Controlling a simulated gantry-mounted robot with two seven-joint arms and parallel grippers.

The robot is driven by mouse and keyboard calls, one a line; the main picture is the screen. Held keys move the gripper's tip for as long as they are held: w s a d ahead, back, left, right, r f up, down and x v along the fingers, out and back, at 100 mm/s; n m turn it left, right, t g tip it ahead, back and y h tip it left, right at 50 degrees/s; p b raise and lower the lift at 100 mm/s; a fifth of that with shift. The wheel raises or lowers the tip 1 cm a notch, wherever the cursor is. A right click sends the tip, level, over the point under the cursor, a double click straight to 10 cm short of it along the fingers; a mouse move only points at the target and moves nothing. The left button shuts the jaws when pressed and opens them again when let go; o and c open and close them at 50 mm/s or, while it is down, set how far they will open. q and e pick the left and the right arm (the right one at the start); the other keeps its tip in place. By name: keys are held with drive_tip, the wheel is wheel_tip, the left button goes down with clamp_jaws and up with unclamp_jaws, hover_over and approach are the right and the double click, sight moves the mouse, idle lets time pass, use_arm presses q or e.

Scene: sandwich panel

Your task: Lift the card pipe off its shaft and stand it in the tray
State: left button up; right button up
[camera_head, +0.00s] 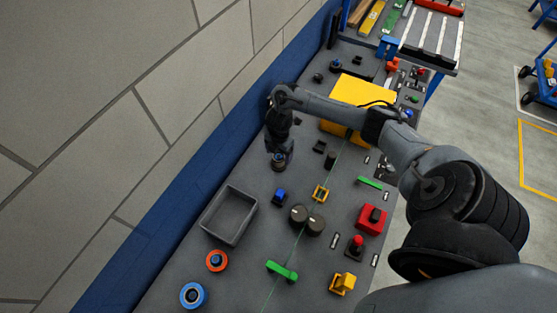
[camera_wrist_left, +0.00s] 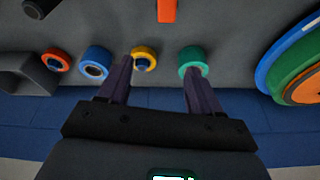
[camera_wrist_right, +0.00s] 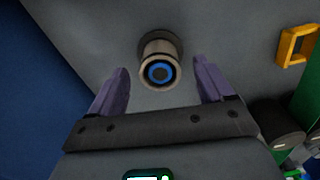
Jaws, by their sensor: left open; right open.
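The card pipe (camera_wrist_right: 148,82) is a short beige tube around a blue-topped shaft (camera_wrist_right: 159,72) on the grey panel. In the head view the pipe (camera_head: 279,163) is just below my right gripper (camera_head: 279,151). In the right wrist view my right gripper (camera_wrist_right: 161,78) is open, with one finger on each side of the pipe and gaps between. The tray (camera_head: 245,229) is an empty grey open box, nearer than the pipe and to its left. My left gripper (camera_wrist_left: 158,75) is open and empty, seen only in its own wrist view.
Two dark round knobs (camera_head: 307,219), an orange ring (camera_head: 216,260) and a blue ring (camera_head: 193,294) are nearer. A yellow box (camera_head: 362,91) lies beyond my right arm. The wall borders the panel's left.

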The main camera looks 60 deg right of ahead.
sight(279, 156)
drive_tip(key=shift+f, duration=1.6)
drive_tip(key=shift+a, duration=0.1)
drive_tip(key=c, duration=1.1)
wheel_tip(279, 156, up, 8)
drive_tip(key=shift+r+p, duration=0.25)
drive_tip(key=shift+p, duration=0.8)
drive_tip(key=shift+w+r+p, duration=0.1)
drive_tip(key=shift+r+p, duration=0.2)
drive_tip(key=shift+r, duration=0.5)
